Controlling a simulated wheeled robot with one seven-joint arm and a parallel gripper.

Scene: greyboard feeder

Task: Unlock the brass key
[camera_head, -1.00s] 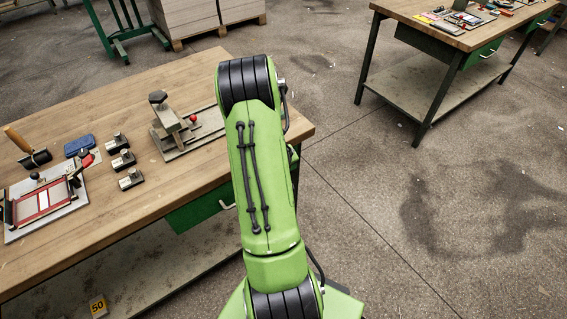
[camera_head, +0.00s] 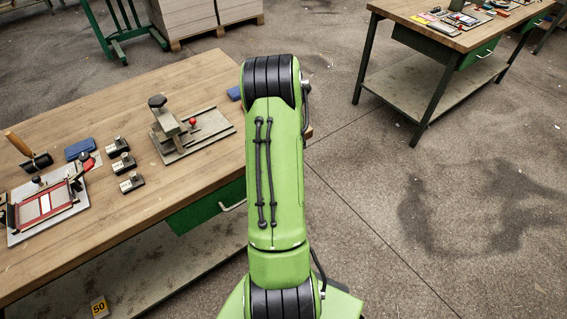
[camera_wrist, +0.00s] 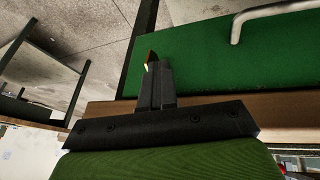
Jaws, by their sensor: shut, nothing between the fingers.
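My gripper (camera_wrist: 157,70) is shut and empty in the wrist view; my own arm hides it in the head view. A small brass-coloured piece (camera_wrist: 151,59), which looks like the brass key, shows just past the fingertips. It is partly hidden by the fingers, and I cannot tell how it is turned or whether they touch it. Behind it is the green drawer front (camera_wrist: 205,55) with a metal handle (camera_wrist: 237,22). In the head view the green drawer (camera_head: 190,214) hangs under the wooden table, its handle (camera_head: 233,206) beside my arm.
The wooden table (camera_head: 95,103) carries a clamp-like fixture (camera_head: 172,132), several small black blocks (camera_head: 123,163), a red-framed jig (camera_head: 45,205) and a blue item (camera_head: 80,148). A second table (camera_head: 435,30) stands at the back right. The floor between is clear.

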